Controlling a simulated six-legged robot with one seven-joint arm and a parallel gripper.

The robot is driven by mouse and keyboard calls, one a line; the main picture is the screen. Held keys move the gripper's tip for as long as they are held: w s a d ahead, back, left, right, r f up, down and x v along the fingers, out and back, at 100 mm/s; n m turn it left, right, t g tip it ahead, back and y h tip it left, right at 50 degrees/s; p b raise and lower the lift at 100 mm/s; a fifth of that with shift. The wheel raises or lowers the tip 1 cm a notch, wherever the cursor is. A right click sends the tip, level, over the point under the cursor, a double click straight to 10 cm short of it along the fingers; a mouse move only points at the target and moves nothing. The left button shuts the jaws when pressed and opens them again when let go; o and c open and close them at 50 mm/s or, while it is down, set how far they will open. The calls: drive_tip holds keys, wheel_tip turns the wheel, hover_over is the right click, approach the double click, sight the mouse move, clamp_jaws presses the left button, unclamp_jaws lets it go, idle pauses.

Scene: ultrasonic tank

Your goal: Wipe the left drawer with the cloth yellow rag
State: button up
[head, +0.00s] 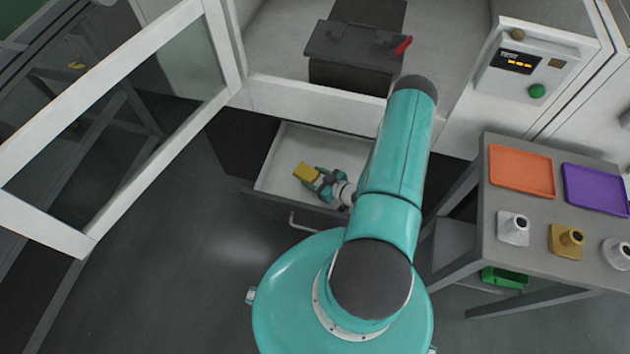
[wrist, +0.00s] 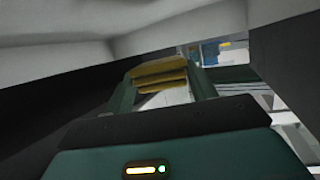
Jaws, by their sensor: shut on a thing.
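The yellow rag (head: 306,172) is held between the fingers of my gripper (head: 318,179), which is shut on it. The rag also shows folded between the fingertips in the wrist view (wrist: 160,75). The left drawer (head: 278,180) is pulled open under the cabinet, with a pale inside and a handle at its front. In the head view my gripper and the rag are over the drawer's interior. I cannot tell whether the rag touches the drawer floor. My arm hides the drawer's right part.
A glass door (head: 120,110) stands open at the left. A dark box with a red handle (head: 356,55) sits in the cabinet above the drawer. A control panel (head: 527,65) is at the right. A table (head: 535,220) at the right holds an orange tray (head: 522,170), a purple tray (head: 597,188) and several small fittings.

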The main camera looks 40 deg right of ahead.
drive_tip(key=shift+r, duration=0.95)
drive_tip(key=shift+r, duration=0.1)
drive_tip(key=shift+r, duration=1.4)
